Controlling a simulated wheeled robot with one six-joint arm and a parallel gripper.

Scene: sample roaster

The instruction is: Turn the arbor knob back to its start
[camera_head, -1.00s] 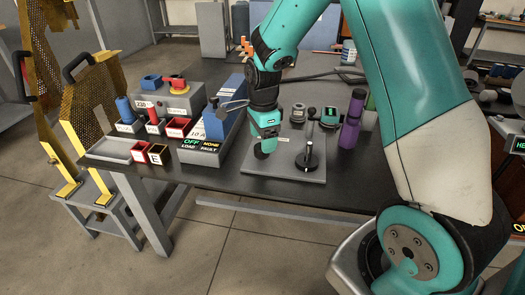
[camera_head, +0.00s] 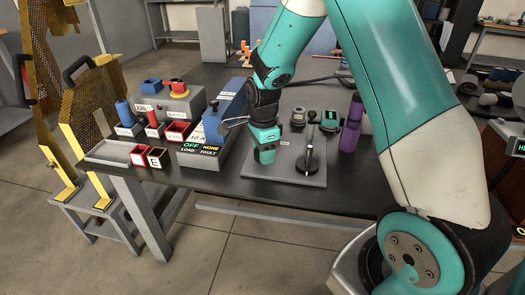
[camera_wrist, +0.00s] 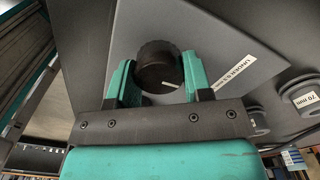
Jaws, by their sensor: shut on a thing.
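The arbor knob (camera_wrist: 158,70) is a black, ribbed round knob with a white pointer line, on a grey plate. In the wrist view my gripper (camera_wrist: 158,82) has one teal finger on each side of it and is shut on it. The pointer line runs toward the right finger, roughly level in the picture. In the head view my gripper (camera_head: 265,152) points down at the left part of the grey plate (camera_head: 282,176) and hides the knob. A white label (camera_wrist: 231,71) lies beside the knob; its text is only partly readable.
A black upright post (camera_head: 309,155) on a round foot stands just right of my gripper. A grey control box (camera_head: 205,150) with a blue part stands close on the left.

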